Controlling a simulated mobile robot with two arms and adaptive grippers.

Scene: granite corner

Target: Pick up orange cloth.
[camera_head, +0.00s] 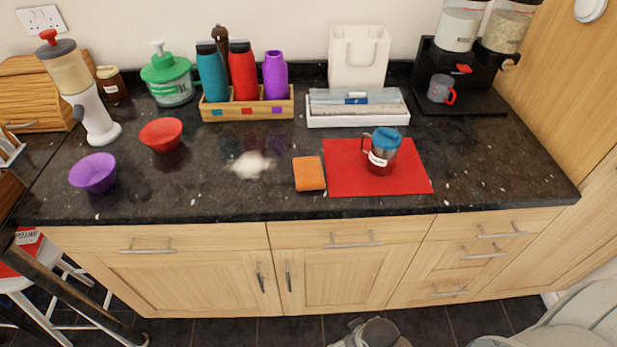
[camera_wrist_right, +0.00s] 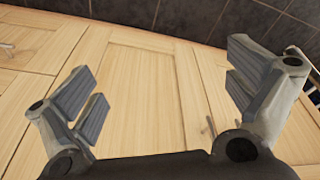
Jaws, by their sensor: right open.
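The orange cloth (camera_head: 309,173) is a small folded square lying flat on the dark granite counter (camera_head: 225,205), near its front edge. It lies just left of a red mat (camera_head: 345,180), close to the mat's edge. My right gripper (camera_wrist_right: 163,78) shows in the right wrist view with its fingers spread wide and nothing between them. Pale wooden cabinet fronts (camera_wrist_right: 135,85) fill that view behind the fingers; the cloth does not show there. My left gripper is not seen.
A mug with a blue lid (camera_head: 383,150) stands on the red mat. A whitish patch (camera_head: 252,165) lies left of the cloth, with red (camera_head: 161,134) and purple (camera_head: 93,172) bowls farther left. A bottle rack (camera_head: 225,112) and white tray (camera_head: 358,117) stand behind.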

